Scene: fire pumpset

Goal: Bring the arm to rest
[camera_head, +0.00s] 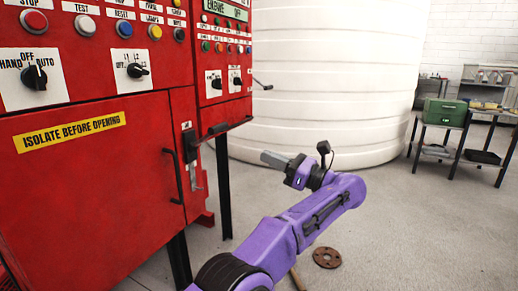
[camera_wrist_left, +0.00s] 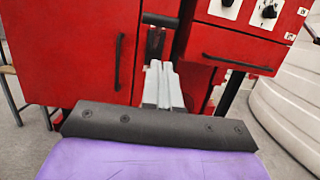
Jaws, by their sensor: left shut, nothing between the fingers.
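My left arm (camera_head: 310,215) is purple and reaches up from the bottom of the head view, bent at the elbow. Its gripper (camera_head: 266,157) points left toward the red control cabinet (camera_head: 90,190). The grey fingers are shut and empty, apart from the cabinet in the head view. In the left wrist view the shut fingers (camera_wrist_left: 160,72) point at the red cabinet front, between two black handles. My right gripper is in neither view.
The cabinet carries knobs, buttons, a black door handle (camera_head: 173,176) and a protruding black bar (camera_head: 226,129). A large white tank (camera_head: 340,80) stands behind. A rusty round flange (camera_head: 327,257) lies on the floor. Benches with a green toolbox (camera_head: 445,112) stand at right; floor between is open.

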